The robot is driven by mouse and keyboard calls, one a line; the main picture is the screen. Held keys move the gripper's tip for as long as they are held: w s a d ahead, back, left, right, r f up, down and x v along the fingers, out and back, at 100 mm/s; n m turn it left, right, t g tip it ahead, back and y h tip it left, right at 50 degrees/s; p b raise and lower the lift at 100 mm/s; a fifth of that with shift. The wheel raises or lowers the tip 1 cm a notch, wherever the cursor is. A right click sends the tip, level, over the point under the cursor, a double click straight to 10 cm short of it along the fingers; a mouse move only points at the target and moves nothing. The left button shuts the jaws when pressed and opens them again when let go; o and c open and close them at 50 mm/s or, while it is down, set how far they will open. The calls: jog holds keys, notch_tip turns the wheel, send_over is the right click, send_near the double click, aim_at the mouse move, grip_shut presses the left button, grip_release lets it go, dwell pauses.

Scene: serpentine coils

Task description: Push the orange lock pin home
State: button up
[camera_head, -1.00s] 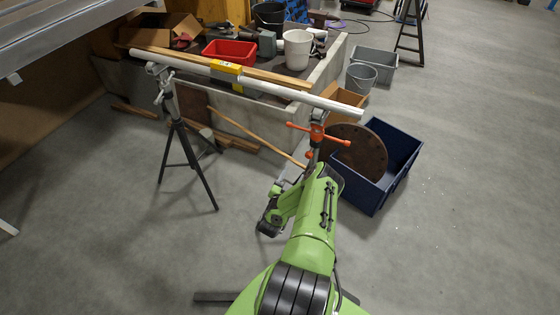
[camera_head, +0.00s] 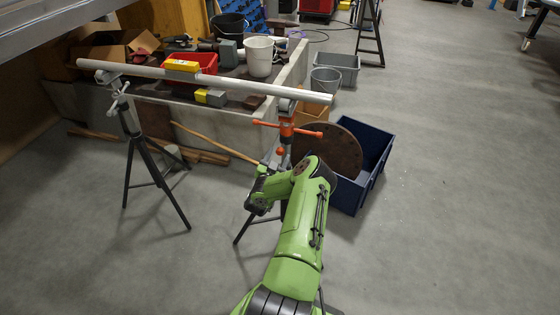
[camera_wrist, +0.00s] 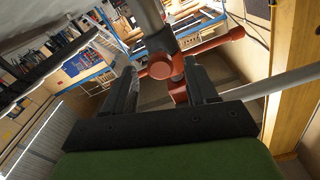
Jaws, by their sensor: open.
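The orange fittings sit at the head of the right stand, under the white pipe (camera_head: 225,85). They include an orange cross handle (camera_head: 301,131) with a knob at each end, and a lower orange knob (camera_head: 281,152). I cannot tell for certain which is the lock pin. In the wrist view, a round orange knob (camera_wrist: 160,66) shows between the fingers, with the orange handle arm (camera_wrist: 213,41) running up right and another orange part (camera_wrist: 178,91) below. My gripper (camera_wrist: 165,75) is open around this view of the knob; contact is unclear.
The left tripod (camera_head: 133,125) holds the pipe's other end. A blue crate (camera_head: 371,165) with a rusty disc (camera_head: 331,148) stands close to the right of the stand. Behind is a bench area with a red bin (camera_head: 195,70). Open floor lies at the right.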

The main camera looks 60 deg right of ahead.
aim_at(279, 153)
jog(key=shift+w+d+f+b, duration=0.1)
jog(key=shift+d+f+b, duration=0.05)
jog(key=shift+d+b, duration=0.4)
jog(key=shift+w+d+f+b, duration=0.1)
jog(key=shift+d+b, duration=0.3)
jog(key=shift+d, duration=0.2)
jog(key=shift+w+d+r+b, duration=0.1)
jog(key=shift+d+r+b, duration=0.2)
jog(key=shift+d, duration=0.2)
grip_shut()
